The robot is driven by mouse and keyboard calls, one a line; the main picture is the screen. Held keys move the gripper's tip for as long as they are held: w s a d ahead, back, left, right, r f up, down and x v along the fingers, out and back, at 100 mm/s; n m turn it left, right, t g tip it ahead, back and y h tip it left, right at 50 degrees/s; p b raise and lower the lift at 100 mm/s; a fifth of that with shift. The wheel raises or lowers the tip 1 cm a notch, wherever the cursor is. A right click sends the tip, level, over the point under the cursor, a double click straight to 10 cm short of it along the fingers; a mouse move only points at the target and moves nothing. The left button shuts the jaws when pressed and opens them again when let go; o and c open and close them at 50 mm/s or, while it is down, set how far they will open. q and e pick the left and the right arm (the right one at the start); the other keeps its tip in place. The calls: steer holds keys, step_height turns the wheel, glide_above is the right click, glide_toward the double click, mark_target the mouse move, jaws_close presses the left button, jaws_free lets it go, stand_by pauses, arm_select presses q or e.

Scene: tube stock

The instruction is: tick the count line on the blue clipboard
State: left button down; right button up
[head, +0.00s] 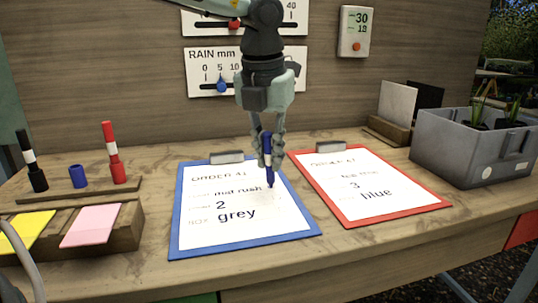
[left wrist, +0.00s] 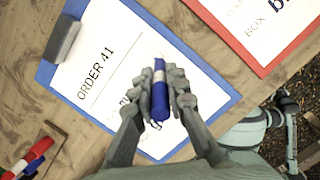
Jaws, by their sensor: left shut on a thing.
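The blue clipboard (head: 178,222) lies on the bench, its sheet reading "mat rush", "2" and "grey" on three lines; the small words before them are faint. My left gripper (head: 268,158) is above the right part of this sheet, shut on a blue marker (head: 268,145). The marker is nearly upright with its tip down, close to the paper right of the upper lines; I cannot tell if it touches. The left wrist view shows the marker (left wrist: 160,100) between both fingers, hiding part of the writing. I see no clear tick. My right gripper cannot be made out surely.
A red clipboard (head: 435,203) lies close on the right. At left, a wooden stand (head: 60,192) holds a black marker (head: 33,165), a blue cap (head: 77,176) and a red marker (head: 113,155). Yellow and pink pads (head: 91,225) are in front. A grey crate (head: 455,150) stands right.

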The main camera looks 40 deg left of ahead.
mark_target(271, 135)
arm_select(q)
steer(key=shift+w+a, duration=0.2)
steer(key=shift+w, duration=0.4)
stand_by(0.6)
steer(key=shift+b, duration=0.5)
steer(key=shift+r, duration=0.15)
stand_by(0.3)
steer(key=shift+w+p+v, duration=0.15)
steer(key=shift+p+v, duration=0.25)
steer(key=shift+v, duration=0.25)
steer(key=shift+w+p+v, duration=0.1)
steer(key=shift+p+v, duration=0.25)
steer(key=shift+v, duration=0.3)
steer(key=shift+r, duration=0.1)
